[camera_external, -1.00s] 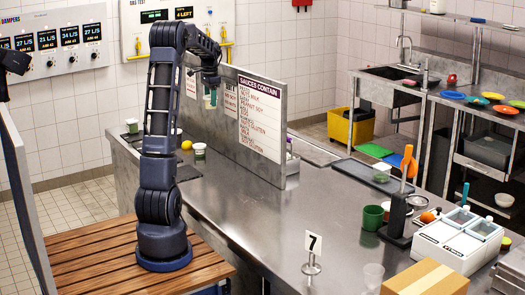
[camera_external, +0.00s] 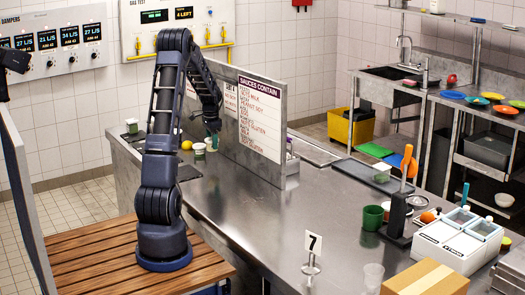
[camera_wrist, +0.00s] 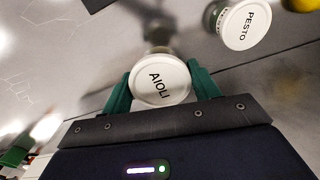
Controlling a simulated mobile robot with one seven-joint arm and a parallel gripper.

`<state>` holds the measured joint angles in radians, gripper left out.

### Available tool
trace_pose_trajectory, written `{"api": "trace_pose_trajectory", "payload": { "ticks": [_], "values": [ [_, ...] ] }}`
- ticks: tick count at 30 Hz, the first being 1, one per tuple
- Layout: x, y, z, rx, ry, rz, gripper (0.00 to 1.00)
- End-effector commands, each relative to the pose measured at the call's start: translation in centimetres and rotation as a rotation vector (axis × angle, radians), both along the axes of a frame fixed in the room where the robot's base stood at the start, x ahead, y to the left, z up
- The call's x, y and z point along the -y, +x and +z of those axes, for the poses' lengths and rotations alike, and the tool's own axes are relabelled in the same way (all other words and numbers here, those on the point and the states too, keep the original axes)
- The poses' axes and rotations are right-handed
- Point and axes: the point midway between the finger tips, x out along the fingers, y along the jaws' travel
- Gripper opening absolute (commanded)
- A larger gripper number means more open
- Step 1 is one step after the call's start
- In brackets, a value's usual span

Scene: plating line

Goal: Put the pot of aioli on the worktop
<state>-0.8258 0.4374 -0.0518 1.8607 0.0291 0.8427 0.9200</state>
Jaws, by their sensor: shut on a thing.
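The pot of aioli (camera_wrist: 160,82) has a round white lid lettered AIOLI. In the wrist view it sits between the two green fingers of my gripper (camera_wrist: 162,88), which are shut on it. In the external view my gripper (camera_external: 212,138) is low over the steel worktop (camera_external: 235,205), close to the sauce board, with the pot (camera_external: 212,146) small and partly hidden under it. I cannot tell whether the pot touches the worktop.
A pot lettered PESTO (camera_wrist: 243,25) stands close beside the aioli; it also shows in the external view (camera_external: 199,151). A yellow ball-like thing (camera_external: 186,145) lies near it. The sauce board (camera_external: 262,125) stands upright just right of my gripper. The worktop's middle is clear.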

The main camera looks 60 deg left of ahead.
Motion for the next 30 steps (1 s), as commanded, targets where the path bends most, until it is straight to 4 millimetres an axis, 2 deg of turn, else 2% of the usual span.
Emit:
{"api": "trace_pose_trajectory", "payload": {
  "ticks": [3,11,18,30],
  "values": [
    [0.0,0.0,-1.7,-0.001,-0.001,0.000,0.36],
    [0.0,0.0,-3.2,-0.001,-0.001,0.000,0.36],
    [0.0,0.0,-6.3,-0.002,-0.001,0.000,0.36],
    [0.0,0.0,-6.9,-0.001,0.000,0.000,0.36]
  ]
}}
